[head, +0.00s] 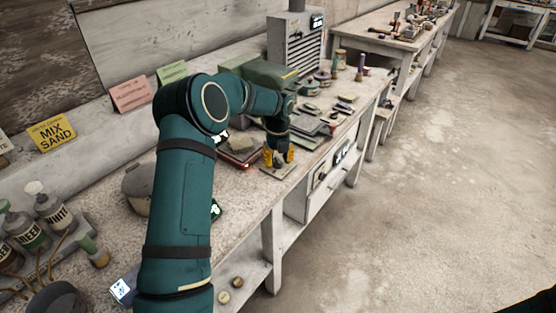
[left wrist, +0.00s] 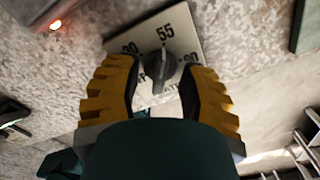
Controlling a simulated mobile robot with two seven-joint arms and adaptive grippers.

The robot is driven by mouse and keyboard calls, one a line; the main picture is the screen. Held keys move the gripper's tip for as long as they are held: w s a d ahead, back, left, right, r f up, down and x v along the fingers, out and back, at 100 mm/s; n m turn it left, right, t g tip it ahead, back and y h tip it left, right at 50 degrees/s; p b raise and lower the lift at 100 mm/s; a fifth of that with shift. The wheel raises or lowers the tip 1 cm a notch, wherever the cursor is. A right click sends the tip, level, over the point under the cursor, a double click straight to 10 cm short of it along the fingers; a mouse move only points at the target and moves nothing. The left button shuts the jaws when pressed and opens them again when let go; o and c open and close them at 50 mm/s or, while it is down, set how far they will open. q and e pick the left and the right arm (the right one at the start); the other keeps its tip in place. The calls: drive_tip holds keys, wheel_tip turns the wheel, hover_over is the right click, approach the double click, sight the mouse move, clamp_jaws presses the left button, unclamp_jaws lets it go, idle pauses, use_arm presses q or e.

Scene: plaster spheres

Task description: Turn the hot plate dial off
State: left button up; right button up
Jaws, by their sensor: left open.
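The dial (left wrist: 158,72) is a dark grey knob on a pale plate (left wrist: 185,42) printed with 55, 30 and other marks partly covered by my fingers. Its ridge seems to point up toward the 55. My left gripper (head: 279,158) is open, its yellow ridged fingers on either side of the knob in the left wrist view (left wrist: 158,88); I cannot tell whether they touch it. In the head view the plate (head: 270,172) shows under the fingers at the bench's front edge, and the knob is hidden. A red light (left wrist: 55,25) glows nearby. My right gripper is out of view.
A flat device (head: 236,158) with a red light lies left of the gripper. Several small tools and blocks lie to the right, before a grey vented cabinet (head: 296,45). A lidded pot (head: 136,188) and bottles (head: 50,208) stand nearer. The floor at right is clear.

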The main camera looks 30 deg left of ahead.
use_arm(q)
clamp_jaws()
